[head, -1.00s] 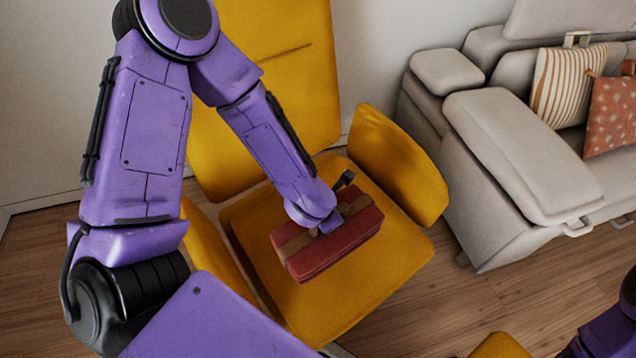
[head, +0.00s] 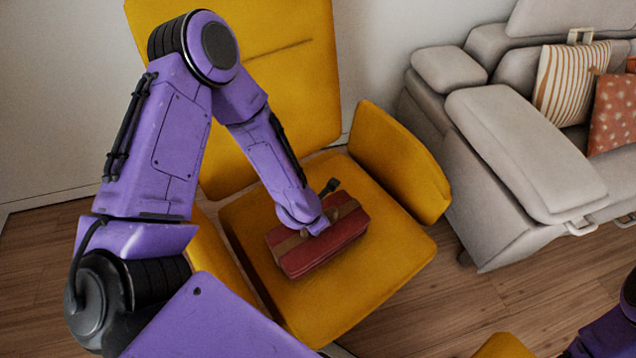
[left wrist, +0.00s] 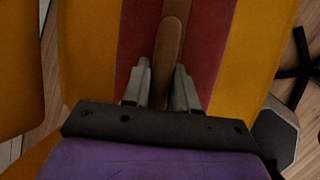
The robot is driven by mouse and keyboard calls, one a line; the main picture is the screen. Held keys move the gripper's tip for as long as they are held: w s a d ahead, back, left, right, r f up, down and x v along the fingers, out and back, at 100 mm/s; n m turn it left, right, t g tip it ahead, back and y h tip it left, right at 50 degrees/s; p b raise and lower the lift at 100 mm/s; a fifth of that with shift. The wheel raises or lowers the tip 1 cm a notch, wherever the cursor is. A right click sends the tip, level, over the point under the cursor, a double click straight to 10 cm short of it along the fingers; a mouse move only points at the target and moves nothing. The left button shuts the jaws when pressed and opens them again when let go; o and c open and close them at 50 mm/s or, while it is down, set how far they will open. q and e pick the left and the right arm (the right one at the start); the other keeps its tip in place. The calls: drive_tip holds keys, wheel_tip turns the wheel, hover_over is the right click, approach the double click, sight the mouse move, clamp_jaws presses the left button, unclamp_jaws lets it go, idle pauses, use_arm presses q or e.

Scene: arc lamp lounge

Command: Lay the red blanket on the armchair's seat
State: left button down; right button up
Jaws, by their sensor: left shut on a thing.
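The red blanket (head: 337,243) is a folded bundle with a brown strap around it. It is over the middle of the yellow armchair's seat (head: 375,280), on it or just above it; I cannot tell if they touch. My left gripper reaches down from above, its fingers mostly hidden by my wrist in the head view. In the left wrist view my left gripper (left wrist: 161,88) is shut on the blanket's brown strap (left wrist: 171,45), with the red cloth (left wrist: 204,50) on both sides. My right gripper is out of view.
The armchair's backrest (head: 300,80) rises behind the seat, and its right armrest (head: 400,160) stands beside it. A grey sofa (head: 520,150) with a striped cushion (head: 570,85) and an orange cushion (head: 612,115) is at the right. Another yellow piece (head: 500,347) shows at the bottom edge.

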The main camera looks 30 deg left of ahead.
use_arm(q)
drive_tip(key=c, duration=0.9)
unclamp_jaws()
drive_tip(key=shift+r, duration=0.3)
drive_tip(key=p+v, duration=0.3)
drive_tip(key=v, duration=0.8)
drive_tip(key=shift+s+r, duration=0.15)
drive_tip(key=shift+s, duration=0.1)
